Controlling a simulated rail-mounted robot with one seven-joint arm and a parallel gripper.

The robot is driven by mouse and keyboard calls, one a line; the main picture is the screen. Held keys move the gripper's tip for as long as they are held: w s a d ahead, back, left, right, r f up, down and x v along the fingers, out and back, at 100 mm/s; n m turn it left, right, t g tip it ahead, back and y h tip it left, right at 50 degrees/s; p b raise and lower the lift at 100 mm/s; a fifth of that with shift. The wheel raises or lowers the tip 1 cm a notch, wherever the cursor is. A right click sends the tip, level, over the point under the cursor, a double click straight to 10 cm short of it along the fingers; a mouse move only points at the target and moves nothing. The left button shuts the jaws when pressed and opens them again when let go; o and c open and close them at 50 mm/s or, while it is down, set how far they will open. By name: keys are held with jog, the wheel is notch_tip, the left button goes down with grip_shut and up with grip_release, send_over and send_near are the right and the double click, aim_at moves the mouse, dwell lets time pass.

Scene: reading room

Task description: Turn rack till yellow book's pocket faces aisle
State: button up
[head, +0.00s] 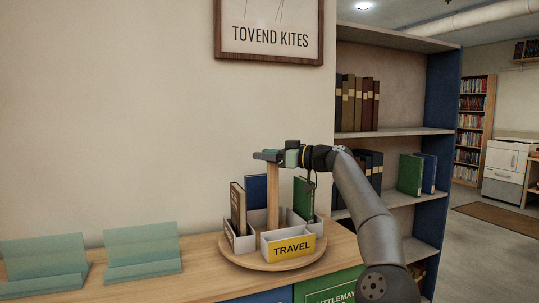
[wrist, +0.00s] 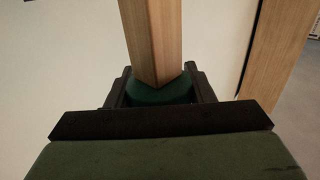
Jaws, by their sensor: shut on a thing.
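The rack is a round wooden turntable (head: 272,262) on the counter, with pale pockets around an upright wooden post (head: 273,200). The front pocket has a yellow TRAVEL label (head: 291,247), and no book shows above it. A brown book (head: 238,209) stands in the left pocket, a blue book (head: 256,192) at the back and a green book (head: 304,198) at the right. I see no yellow book. My gripper (head: 268,157) is shut on the top of the post, which also shows between the jaws in the wrist view (wrist: 153,40).
Two empty teal stands (head: 142,250) are on the wooden counter (head: 190,272) left of the rack. A framed sign (head: 270,32) hangs on the wall above. A bookshelf (head: 393,135) with several books stands close behind my arm at the right.

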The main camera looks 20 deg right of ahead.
jog(key=shift+f, duration=0.15)
jog(key=o, duration=1.4)
jog(key=shift+a, duration=0.1)
jog(key=b+v, duration=0.2)
jog(key=v, duration=1.5)
jog(key=shift+s+d+b, duration=0.15)
jog(key=shift+d+b, duration=0.1)
jog(key=shift+b, duration=0.1)
jog(key=shift+a, duration=0.1)
